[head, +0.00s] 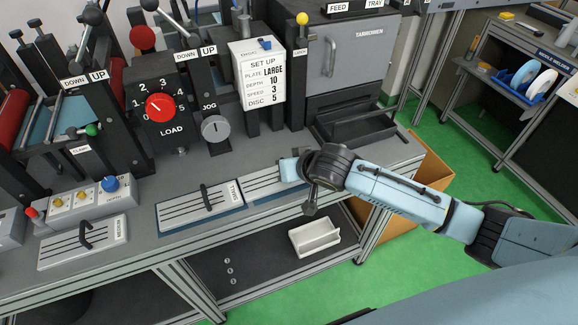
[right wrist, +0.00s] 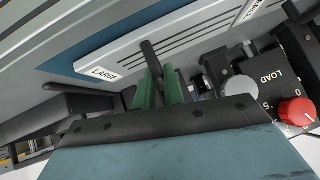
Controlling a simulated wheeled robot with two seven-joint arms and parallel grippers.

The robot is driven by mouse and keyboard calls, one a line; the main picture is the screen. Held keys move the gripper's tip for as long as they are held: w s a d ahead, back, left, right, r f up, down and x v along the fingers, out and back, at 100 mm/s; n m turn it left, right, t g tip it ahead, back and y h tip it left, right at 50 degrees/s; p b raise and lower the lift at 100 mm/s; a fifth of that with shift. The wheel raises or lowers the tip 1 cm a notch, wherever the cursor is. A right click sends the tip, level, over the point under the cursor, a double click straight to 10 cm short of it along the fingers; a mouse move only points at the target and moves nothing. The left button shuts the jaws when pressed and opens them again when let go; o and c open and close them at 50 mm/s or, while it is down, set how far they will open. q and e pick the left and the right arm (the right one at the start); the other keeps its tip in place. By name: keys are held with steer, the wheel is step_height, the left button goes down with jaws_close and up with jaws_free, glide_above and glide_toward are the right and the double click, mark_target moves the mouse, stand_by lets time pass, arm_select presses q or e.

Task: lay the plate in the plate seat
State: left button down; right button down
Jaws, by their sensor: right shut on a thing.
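The white plate labelled LARGE (right wrist: 127,56) has dark grooves and an upright dark handle. In the head view this plate (head: 262,181) lies on or just above a blue strip at the bench front, its right end hidden by my right gripper (head: 309,200). In the right wrist view, the green fingers of my right gripper (right wrist: 160,88) are shut around the handle (right wrist: 151,60). I cannot tell whether the plate is lifted. A light-blue surface (head: 55,122) lies by a red roller at far left; I cannot tell whether it is the plate seat. My left gripper is out of view.
A second grooved plate (head: 190,207) lies just left, and one labelled MEDIUM (head: 83,243) further left. A set-up card (head: 259,80) reads plate LARGE. A red LOAD dial (head: 160,107) and levers stand behind. A white tray (head: 314,237) is on the lower shelf.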

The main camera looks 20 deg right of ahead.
steer(key=shift+r, duration=0.1)
steer(key=c, duration=1.5)
jaws_free()
